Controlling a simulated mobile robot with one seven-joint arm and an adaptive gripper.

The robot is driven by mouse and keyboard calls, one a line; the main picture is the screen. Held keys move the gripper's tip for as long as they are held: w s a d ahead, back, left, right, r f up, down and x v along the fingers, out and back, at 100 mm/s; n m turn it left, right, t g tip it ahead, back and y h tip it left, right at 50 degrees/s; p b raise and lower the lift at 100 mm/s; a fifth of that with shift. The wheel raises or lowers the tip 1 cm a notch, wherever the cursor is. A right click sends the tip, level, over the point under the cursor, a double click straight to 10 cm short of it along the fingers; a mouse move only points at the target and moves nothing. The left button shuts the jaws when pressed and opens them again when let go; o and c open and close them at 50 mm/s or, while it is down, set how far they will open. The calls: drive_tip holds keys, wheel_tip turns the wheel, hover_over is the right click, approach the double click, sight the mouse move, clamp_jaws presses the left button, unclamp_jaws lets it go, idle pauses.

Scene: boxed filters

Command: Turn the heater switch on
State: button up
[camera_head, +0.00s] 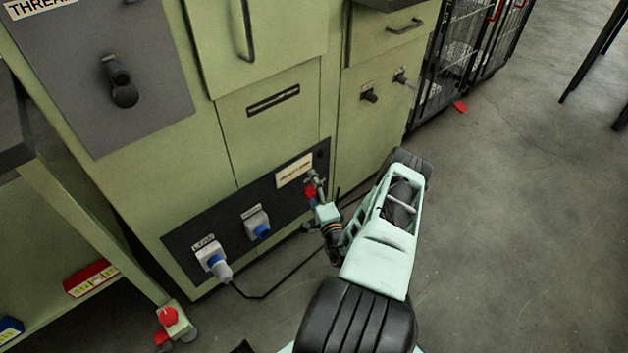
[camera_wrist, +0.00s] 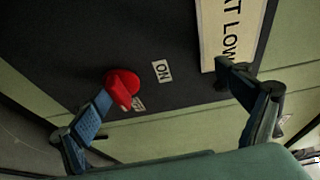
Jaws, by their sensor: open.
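A red rotary switch (camera_wrist: 122,84) sits on a dark panel in the wrist view. Its raised handle points down toward a small label (camera_wrist: 138,104) that it partly covers; another label (camera_wrist: 162,71) reads ON. My gripper (camera_wrist: 165,88) is open and empty, one finger on each side of the picture, with the switch between them and close to the left finger. I cannot tell whether that finger touches it. In the head view my gripper (camera_head: 317,188) is low at the panel's right end, partly hiding the red switch (camera_head: 309,191).
The dark panel (camera_head: 183,241) also carries two blue-and-white sockets (camera_head: 258,223), the left one with a plug (camera_head: 222,271) and black cable. A large sign (camera_wrist: 228,30) is beside the right finger.

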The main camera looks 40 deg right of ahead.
drive_tip(key=shift+o, duration=0.7)
drive_tip(key=shift+t, duration=0.3)
drive_tip(key=r, duration=0.1)
drive_tip(key=d+r, duration=0.1)
drive_tip(key=r, duration=0.2)
drive_tip(key=shift+w+d+r, duration=0.1)
drive_tip(key=shift+d+r, duration=0.2)
drive_tip(key=shift+r, duration=0.25)
drive_tip(key=c, duration=0.6)
drive_tip(key=shift+a+f, duration=0.2)
drive_tip(key=shift+f, duration=0.1)
drive_tip(key=shift+c, duration=0.2)
drive_tip(key=m+g+y+p, duration=0.4)
drive_tip(key=m+y, duration=0.2)
drive_tip(key=m, duration=0.8)
approach(314, 193)
drive_tip(key=b+x, duration=0.4)
drive_tip(key=x, duration=0.2)
drive_tip(key=shift+w+f, duration=0.3)
drive_tip(key=shift+w, duration=0.05)
drive_tip(key=shift+w+a, duration=0.1)
drive_tip(key=shift+w, duration=0.35)
